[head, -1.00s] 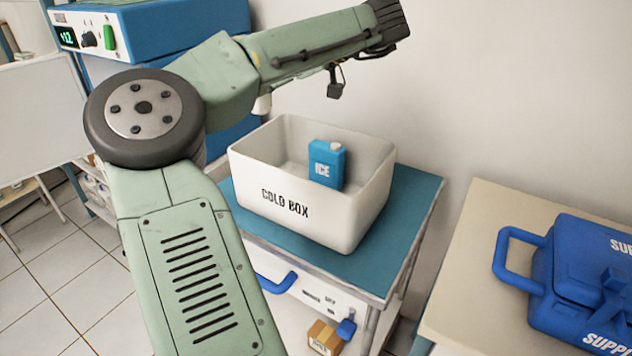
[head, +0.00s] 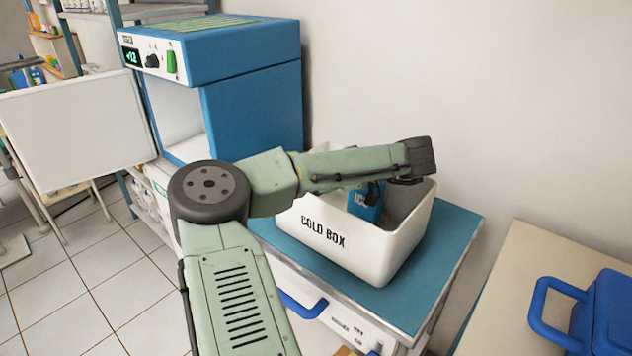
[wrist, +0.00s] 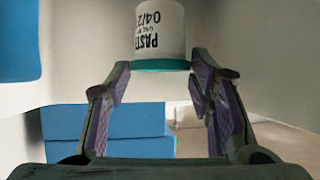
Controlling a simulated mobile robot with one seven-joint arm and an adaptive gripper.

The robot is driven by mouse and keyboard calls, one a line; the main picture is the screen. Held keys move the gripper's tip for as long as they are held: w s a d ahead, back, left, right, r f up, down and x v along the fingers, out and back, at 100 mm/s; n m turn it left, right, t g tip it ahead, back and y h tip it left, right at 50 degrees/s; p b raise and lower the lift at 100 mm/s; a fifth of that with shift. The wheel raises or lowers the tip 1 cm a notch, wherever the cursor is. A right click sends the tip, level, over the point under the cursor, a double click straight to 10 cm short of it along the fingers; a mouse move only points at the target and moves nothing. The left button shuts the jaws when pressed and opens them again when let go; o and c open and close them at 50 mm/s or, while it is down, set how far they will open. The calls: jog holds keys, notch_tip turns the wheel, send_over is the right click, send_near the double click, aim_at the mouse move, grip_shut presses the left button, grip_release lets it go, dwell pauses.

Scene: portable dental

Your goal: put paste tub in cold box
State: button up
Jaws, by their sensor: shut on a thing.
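The paste tub (wrist: 160,32), white with black lettering and a teal band, shows at the top of the wrist view, its lettering upside down. My gripper (wrist: 160,72) is shut on it, with a purple-padded finger on each side. The tub's far end is cut off by the frame. The white cold box (head: 367,248) stands open on a teal-topped cart in the head view. My arm crosses over its opening and hides part of its inside. My gripper's fingers and the tub are hidden in the head view.
A blue ice pack (head: 366,205) stands inside the cold box. The cart top (head: 448,235) is bare right of the box. A blue appliance (head: 250,100) stands behind my arm at left. A blue case (head: 605,312) sits on the beige table (head: 520,290) at right.

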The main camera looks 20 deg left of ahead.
jog(key=shift+f, duration=0.8)
jog(key=shift+f, duration=0.1)
jog(key=shift+f+b, duration=0.3)
jog(key=shift+f, duration=0.1)
jog(key=shift+f, duration=0.15)
jog(key=o, duration=1.2)
